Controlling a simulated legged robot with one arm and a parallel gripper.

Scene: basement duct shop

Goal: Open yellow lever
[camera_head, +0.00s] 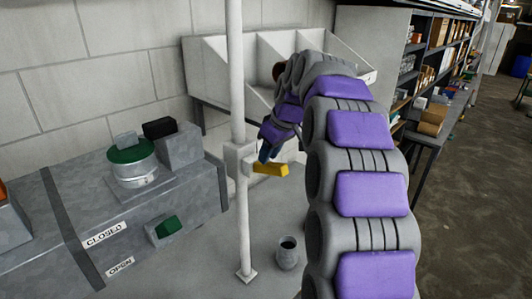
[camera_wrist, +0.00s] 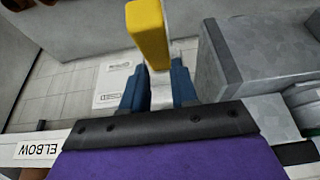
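The yellow lever (camera_head: 272,169) sticks out to the right from a box (camera_head: 240,161) on a white upright pole, roughly level in the head view. My gripper (camera_head: 267,155) is just above and beside the lever, its blue fingers pointing down toward it. In the wrist view the lever (camera_wrist: 148,36) stands at the top middle, its near end close to the fingertips. The two blue fingers of my gripper (camera_wrist: 160,70) are apart, with a gap between them. I cannot tell whether the lever touches a finger.
A grey duct (camera_head: 200,205) with CLOSED and OPEN labels and a green-topped round fitting (camera_head: 133,165) is left of the pole (camera_head: 236,70). A grey cup (camera_head: 288,253) stands on the floor. White bins (camera_head: 210,65) are behind; shelves (camera_head: 430,70) stand at right.

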